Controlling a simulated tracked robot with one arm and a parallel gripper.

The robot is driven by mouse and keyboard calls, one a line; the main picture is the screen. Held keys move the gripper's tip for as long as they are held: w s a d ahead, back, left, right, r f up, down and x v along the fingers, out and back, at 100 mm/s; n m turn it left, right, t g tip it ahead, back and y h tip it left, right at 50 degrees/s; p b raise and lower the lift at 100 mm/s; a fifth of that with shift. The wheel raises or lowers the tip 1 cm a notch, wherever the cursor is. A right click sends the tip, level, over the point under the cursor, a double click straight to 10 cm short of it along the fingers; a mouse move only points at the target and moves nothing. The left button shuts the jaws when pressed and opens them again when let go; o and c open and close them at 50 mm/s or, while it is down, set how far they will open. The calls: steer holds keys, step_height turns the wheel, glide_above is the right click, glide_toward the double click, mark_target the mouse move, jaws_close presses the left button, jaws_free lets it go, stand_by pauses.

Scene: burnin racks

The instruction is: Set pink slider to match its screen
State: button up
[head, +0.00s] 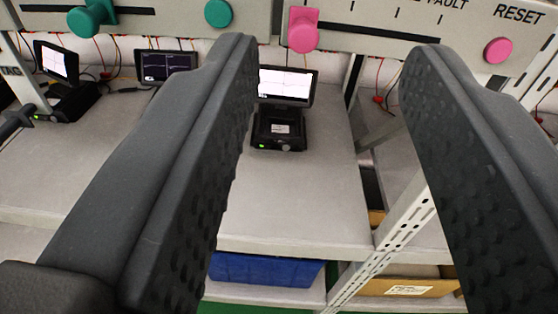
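The pink slider knob (304,31) sits at the left part of its slot on the upper panel (340,36), near the top middle of the head view. A pink round button (498,50) is at the right of the same panel, below the word RESET. My gripper (330,62) is open and empty, its two dark fingers wide apart. The pink knob lies between the fingertips in the picture, beyond them, and does not appear touched. A screen (287,86) showing a trace stands below the knob, partly hidden by the left finger; its reading is too small to tell.
A teal slider knob (90,18) and teal button (218,13) are on the panel at left. Two other screens (58,62) (166,65) stand on the grey shelf (300,200). A metal rack post (400,225) rises at right. A blue bin (265,270) and cardboard box (405,286) are below.

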mark_target(303, 39)
steer(key=shift+y, duration=0.5)
steer(key=w+f, duration=0.1)
steer(key=w, duration=0.3)
steer(key=w+f+b, duration=0.1)
steer(key=w, duration=0.3)
steer(key=w+f+b, duration=0.1)
steer(key=w, duration=0.3)
steer(key=shift+a+f, duration=0.2)
steer(key=shift+f, duration=0.05)
jaws_close()
